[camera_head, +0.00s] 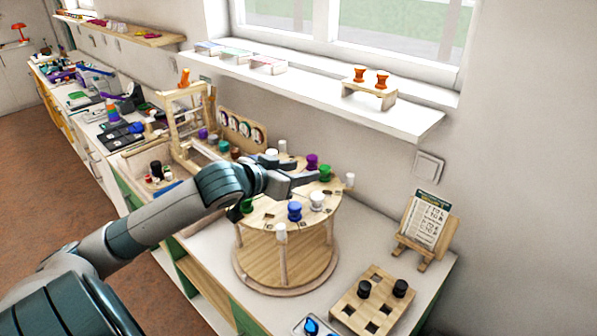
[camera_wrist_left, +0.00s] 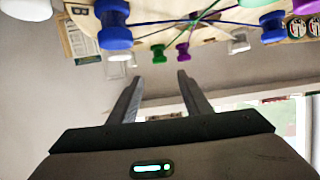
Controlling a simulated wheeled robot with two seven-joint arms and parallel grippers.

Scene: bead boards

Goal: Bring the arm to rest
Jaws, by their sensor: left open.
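My left arm (camera_head: 155,222) comes in from the left in the head view and reaches over a round wooden stand (camera_head: 270,213). My left gripper (camera_head: 303,173) is open above the stand's top, among the spools. In the left wrist view its two fingers (camera_wrist_left: 160,82) are spread with nothing between them. A blue spool (camera_head: 294,211), a white spool (camera_head: 317,200), a purple spool (camera_head: 311,161) and a green spool (camera_head: 325,173) stand on the top around it. Another green spool (camera_head: 246,205) is partly hidden by my arm. My right gripper is not in view.
A square holed board (camera_head: 372,302) with two black spools is at the front right. A card on an easel (camera_head: 427,225) stands near the wall. A wooden frame (camera_head: 190,115) is behind my arm. A shelf (camera_head: 320,90) with orange spools runs under the window.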

